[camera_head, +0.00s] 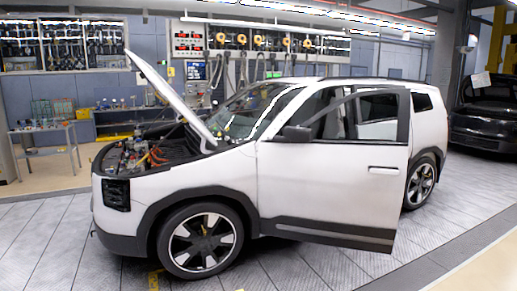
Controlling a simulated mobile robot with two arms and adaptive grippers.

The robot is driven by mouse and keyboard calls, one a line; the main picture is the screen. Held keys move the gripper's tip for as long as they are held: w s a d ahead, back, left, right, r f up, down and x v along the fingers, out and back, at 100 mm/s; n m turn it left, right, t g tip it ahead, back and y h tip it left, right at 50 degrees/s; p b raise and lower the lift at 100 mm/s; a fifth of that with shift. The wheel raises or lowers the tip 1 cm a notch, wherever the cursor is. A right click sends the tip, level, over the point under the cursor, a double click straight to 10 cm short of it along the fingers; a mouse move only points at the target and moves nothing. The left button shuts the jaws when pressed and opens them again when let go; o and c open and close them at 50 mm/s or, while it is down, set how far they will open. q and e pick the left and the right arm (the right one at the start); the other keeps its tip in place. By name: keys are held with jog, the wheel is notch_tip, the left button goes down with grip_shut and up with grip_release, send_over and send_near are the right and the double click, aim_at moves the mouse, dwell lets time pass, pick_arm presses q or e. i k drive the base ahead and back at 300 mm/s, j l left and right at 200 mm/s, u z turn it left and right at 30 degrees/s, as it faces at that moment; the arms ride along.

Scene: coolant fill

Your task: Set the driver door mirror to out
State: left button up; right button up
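The driver door mirror (292,134) is a dark grey housing at the front corner of the open front door's window. It seems to stick out from the door, but it is small and its exact fold angle is hard to tell. The driver door (330,190) of the white car (210,178) stands open toward me. Neither of my grippers is in view.
The car's hood (168,92) is raised over the open engine bay (155,150). A workbench (45,140) stands at the left, and a dark car (487,112) at the right. The tiled floor in front of the white car is clear.

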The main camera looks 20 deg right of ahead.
aim_at(298, 135)
jog(key=l, duration=0.3)
jog(key=k+l, duration=0.1)
jog(key=l, duration=0.15)
jog(key=i+l, duration=0.1)
jog(key=l, duration=2.3)
jog(key=i+l, duration=0.3)
jog(key=i, duration=0.15)
jog(key=i+l, duration=0.3)
jog(key=i, duration=0.2)
jog(key=i+l, duration=0.25)
jog(key=i, duration=0.2)
